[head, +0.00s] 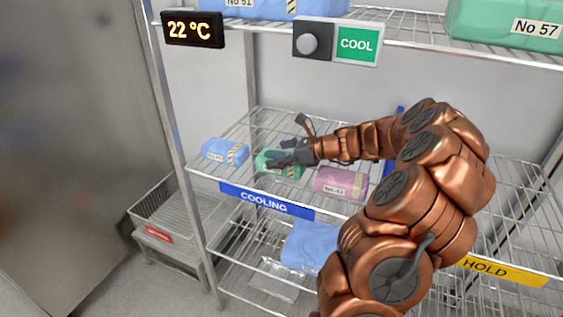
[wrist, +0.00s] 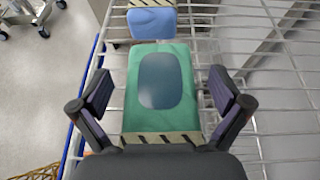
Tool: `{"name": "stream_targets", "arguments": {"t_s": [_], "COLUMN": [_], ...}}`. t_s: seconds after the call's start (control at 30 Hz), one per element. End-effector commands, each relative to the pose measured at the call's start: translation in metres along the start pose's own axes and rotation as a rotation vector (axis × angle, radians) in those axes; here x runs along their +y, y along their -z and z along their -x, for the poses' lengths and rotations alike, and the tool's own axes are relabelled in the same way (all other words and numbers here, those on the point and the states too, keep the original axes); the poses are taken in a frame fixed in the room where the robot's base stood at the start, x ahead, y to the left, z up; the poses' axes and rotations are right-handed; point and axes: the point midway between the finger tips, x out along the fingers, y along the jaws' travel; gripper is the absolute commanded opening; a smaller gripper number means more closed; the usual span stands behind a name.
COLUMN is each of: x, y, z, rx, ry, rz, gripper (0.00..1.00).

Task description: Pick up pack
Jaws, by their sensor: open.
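A green pack (head: 262,163) lies on the wire shelf marked COOLING, between a blue pack (head: 225,151) on its left and a pink pack (head: 342,183) on its right. My gripper (head: 282,160) is over the green pack and hides part of it. In the wrist view the green pack (wrist: 160,55) lies between the two open fingers of my gripper (wrist: 162,98), with a gap on each side. It has a dark oval patch on top and a striped label at its near end. The blue pack (wrist: 152,22) is just beyond it.
The wire shelf (head: 420,185) has bare room to the right, past my arm. A blue COOLING strip (head: 266,201) and a yellow HOLD strip (head: 500,271) mark its front edge. An upper shelf (head: 410,40) holds larger packs. A wire basket (head: 160,205) stands low at left.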

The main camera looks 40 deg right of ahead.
Motion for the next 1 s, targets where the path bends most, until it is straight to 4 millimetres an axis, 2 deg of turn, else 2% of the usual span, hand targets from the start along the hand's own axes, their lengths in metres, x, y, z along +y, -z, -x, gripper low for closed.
{"name": "stream_targets", "arguments": {"t_s": [0.27, 0.9, 1.0], "x": [-0.0001, -0.0002, -0.0003], "y": [0.0001, 0.0003, 0.0000], "z": [-0.0016, -0.0013, -0.0013], "rx": [0.000, 0.000, 0.000], "ry": [0.001, 0.001, 0.001], "rz": [0.001, 0.000, 0.000], "gripper": [0.98, 0.31, 0.28]}}
